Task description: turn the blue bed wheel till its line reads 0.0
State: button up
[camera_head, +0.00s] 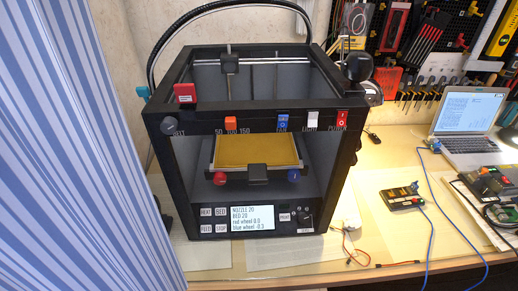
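The blue bed wheel (293,176) sits at the right front corner under the yellow bed plate (256,151), inside the black printer (250,130). A small mark shows on its face, too small to read. The screen (252,218) low on the printer's front reads nozzle 20, bed 20, red wheel 0.0 and blue wheel -0.3. The red wheel (219,178) sits at the left front corner of the bed. My gripper is not in view, and nothing touches the blue wheel.
The printer's front is open between its posts. Buttons (213,220) flank the screen. A blue striped curtain (75,150) hangs at the left. A laptop (465,125), small circuit boards (402,196) and wires lie on the bench at right. Tools hang on the pegboard (440,45) behind.

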aim_at(294, 176)
jog(key=l+u, duration=0.55)
jog(key=u, duration=0.15)
jog(key=k+l+u, duration=0.15)
jog(key=u, duration=0.2)
jog(key=l, duration=0.1)
